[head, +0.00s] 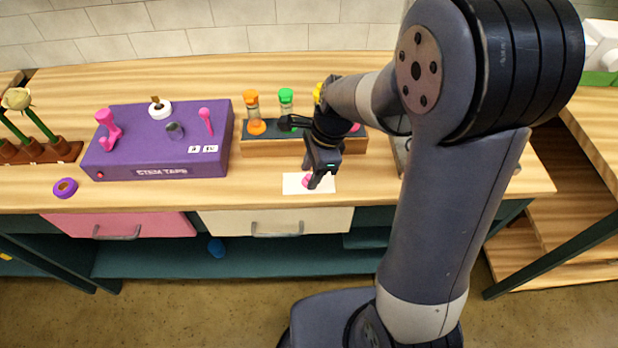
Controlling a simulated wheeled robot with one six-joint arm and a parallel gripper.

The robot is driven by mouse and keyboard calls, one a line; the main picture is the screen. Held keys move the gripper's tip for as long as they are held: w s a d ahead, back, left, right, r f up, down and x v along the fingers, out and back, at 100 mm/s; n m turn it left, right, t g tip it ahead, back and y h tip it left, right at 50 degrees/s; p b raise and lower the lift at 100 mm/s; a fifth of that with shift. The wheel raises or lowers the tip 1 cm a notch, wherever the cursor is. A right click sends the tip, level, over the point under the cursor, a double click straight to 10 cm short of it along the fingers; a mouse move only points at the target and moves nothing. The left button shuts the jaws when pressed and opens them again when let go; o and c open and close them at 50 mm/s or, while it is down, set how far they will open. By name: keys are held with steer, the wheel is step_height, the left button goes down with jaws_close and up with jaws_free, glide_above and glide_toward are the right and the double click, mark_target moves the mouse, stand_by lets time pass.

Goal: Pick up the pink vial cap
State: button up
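A small pink object, which looks like the pink vial cap (306,180), lies on a white card (291,188) near the front edge of the worktop. My gripper (315,181) points down right at it and partly covers it. I cannot tell whether the fingers touch it, or whether they are open or shut. A wooden vial rack (262,147) with a dark top stands just behind. It holds vials with an orange cap (250,96), a green cap (286,95) and a yellow cap (317,92). Another pink piece (355,127) shows at the rack's right, partly hidden by my arm.
A purple stem tape box (160,165) with pink fittings stands left of the rack. A purple tape roll (65,188) lies at the front left. Flowers stand in a brown holder (60,152) at far left. My arm hides much of the right side.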

steer(key=shift+a+f, duration=0.1)
steer(key=shift+f, duration=0.2)
steer(key=shift+c, duration=0.4)
jaws_close()
steer(key=shift+r, duration=0.1)
